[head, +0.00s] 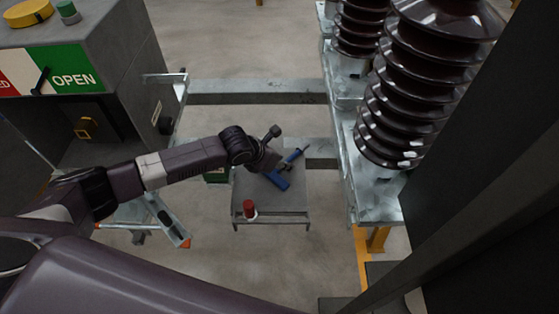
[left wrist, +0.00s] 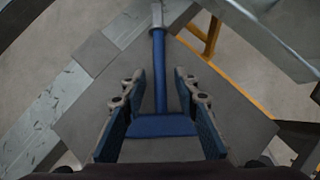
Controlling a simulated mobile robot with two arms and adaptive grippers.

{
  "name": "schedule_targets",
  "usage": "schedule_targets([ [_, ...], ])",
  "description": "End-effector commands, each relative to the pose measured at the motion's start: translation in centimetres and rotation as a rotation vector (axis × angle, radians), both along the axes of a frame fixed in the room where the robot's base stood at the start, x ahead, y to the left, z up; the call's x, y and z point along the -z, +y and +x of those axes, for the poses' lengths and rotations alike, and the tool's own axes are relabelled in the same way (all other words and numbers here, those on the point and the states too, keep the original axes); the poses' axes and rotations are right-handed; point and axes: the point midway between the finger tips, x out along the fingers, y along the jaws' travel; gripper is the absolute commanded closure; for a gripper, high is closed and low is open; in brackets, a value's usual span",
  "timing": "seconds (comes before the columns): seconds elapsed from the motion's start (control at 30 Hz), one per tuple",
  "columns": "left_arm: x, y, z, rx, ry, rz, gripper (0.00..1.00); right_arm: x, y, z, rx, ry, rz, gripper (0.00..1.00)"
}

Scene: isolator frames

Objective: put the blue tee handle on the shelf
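The blue tee handle (head: 294,156) lies on a small grey table, its shaft pointing to the upper right in the head view. In the left wrist view the tee handle (left wrist: 160,125) shows its crossbar between the fingers and its shaft running up to a grey metal tip. My left gripper (head: 283,172) is over the table at the handle. In the left wrist view my left gripper (left wrist: 155,88) has its fingers wide apart, on either side of the handle; I see no clear grip. My right gripper is not in view. I cannot tell which surface is the shelf.
The grey table (head: 292,207) has a red-topped item (head: 249,208) at its front left. A cabinet with a green OPEN sign (head: 72,68) stands at left. Tall brown insulators (head: 388,125) on a metal frame stand at right. Open floor lies in front of the table.

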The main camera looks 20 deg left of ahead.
Motion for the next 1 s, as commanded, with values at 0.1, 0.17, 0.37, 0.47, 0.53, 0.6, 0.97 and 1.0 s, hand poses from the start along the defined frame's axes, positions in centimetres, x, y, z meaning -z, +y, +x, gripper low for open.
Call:
schedule_targets([
  [0.1, -0.4, 0.2, -0.2, 0.0, 0.001, 0.002, 0.71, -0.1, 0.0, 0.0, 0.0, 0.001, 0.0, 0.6],
  [0.17, -0.8, 0.5, -0.4, 0.0, 0.001, 0.003, 0.71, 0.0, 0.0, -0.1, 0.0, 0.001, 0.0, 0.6],
  [0.37, -3.2, 1.3, -1.9, 0.0, -0.003, 0.003, 0.71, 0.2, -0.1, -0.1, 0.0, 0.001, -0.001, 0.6],
  [0.47, -4.6, 1.8, -2.9, 0.0, -0.002, 0.003, 0.71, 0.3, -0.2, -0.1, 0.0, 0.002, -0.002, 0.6],
  [0.53, -5.7, 2.1, -3.5, 0.0, -0.002, 0.002, 0.71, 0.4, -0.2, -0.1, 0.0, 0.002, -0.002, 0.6],
  [0.6, -6.6, 2.5, -4.2, 0.0, -0.001, 0.002, 0.71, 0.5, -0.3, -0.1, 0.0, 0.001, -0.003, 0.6],
  [0.97, -9.7, 3.5, -6.1, -0.001, 0.0, 0.001, 0.71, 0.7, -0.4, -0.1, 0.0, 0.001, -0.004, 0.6],
  [1.0, -9.8, 3.5, -6.2, -0.001, 0.0, 0.001, 0.71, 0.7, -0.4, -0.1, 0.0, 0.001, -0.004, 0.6],
])
